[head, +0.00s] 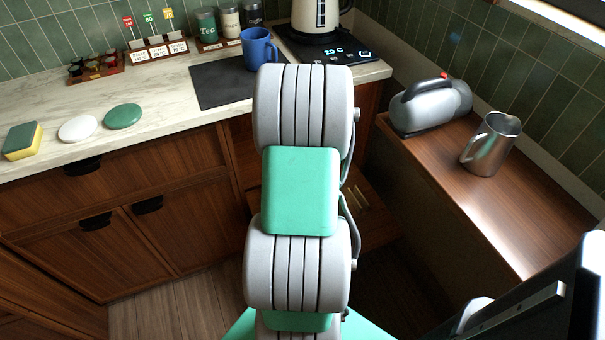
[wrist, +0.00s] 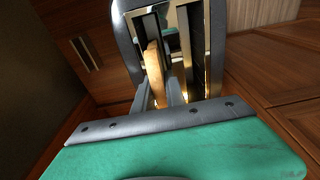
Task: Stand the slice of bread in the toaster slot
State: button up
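The bread slice (wrist: 153,72) shows edge-on in the wrist view, tan and narrow. It lies in line with the left of two dark slots of the toaster, which has a dark rounded rim (wrist: 121,35) and bright metal slot edges. How deep the slice sits in that slot I cannot tell. My gripper (wrist: 160,88) is right above the toaster, its grey fingers on either side of the slice's near end. Whether both fingers touch the slice is unclear. In the head view my arm hides gripper, bread and toaster.
A counter (head: 190,80) holds a dark mat (head: 215,85), a blue mug (head: 257,50), a kettle (head: 318,18), a sponge (head: 22,141) and two discs.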

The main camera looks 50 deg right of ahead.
jog(key=o, duration=0.4)
jog(key=shift+o, duration=0.2)
jog(key=r, duration=0.5)
jog(key=s+r+p, duration=0.1)
jog(key=r, duration=0.1)
jog(key=shift+a+r, duration=0.3)
jog(key=shift+r, duration=0.1)
jog(key=shift+w, duration=0.1)
